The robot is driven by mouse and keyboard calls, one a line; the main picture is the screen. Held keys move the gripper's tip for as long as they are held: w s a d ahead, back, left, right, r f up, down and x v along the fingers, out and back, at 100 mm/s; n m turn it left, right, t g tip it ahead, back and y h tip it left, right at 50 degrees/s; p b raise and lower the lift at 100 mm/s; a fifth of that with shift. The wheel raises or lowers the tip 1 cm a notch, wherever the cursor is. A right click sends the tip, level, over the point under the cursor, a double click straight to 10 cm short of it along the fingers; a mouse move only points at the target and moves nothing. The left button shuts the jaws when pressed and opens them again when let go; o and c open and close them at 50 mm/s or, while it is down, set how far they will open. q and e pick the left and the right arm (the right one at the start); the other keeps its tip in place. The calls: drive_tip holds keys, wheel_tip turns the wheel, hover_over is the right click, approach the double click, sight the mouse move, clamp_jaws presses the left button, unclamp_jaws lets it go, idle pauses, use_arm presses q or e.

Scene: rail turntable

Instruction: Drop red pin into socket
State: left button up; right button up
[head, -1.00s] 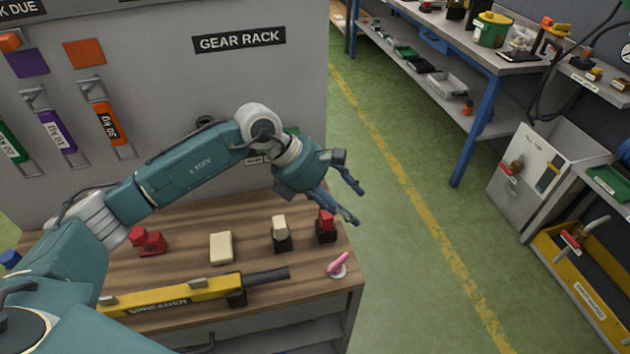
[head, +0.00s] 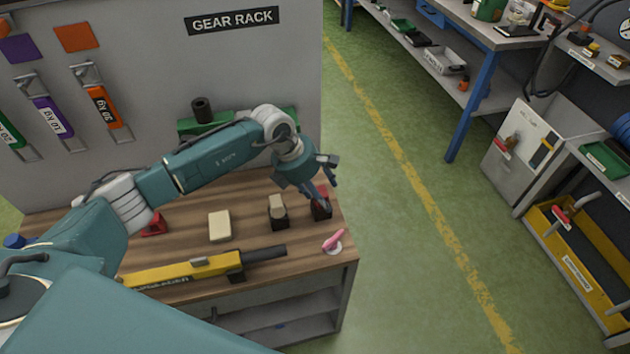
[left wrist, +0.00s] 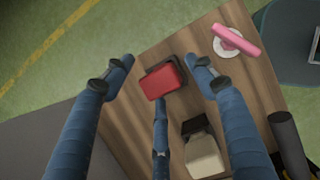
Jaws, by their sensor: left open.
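A red block-like pin (left wrist: 162,82) sits in a dark holder (left wrist: 182,72) near the right edge of the wooden bench. In the head view the dark holder (head: 322,212) shows, and my fingers partly cover the red top. My left gripper (head: 328,192) is open just above it, fingers pointing down. In the left wrist view the open fingers of the left gripper (left wrist: 161,68) spread around the red pin, with a gap on both sides; I cannot tell whether any finger touches it. My right gripper is not in view. I cannot make out an empty socket.
A cream block in a dark holder (head: 277,205) stands close to the left. A pink handle on a white disc (head: 333,241) is in front. A yellow spreader bar (head: 185,271), a cream block (head: 220,225) and a red object (head: 153,225) share the bench (head: 300,250).

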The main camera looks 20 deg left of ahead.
use_arm(q)
drive_tip(key=shift+d+f, duration=0.15)
drive_tip(key=shift+f, duration=0.25)
drive_tip(key=c, duration=1)
drive_tip(key=o, duration=0.5)
drive_tip(key=shift+r, duration=0.1)
drive_tip(key=c, duration=0.8)
drive_tip(key=shift+o, duration=0.2)
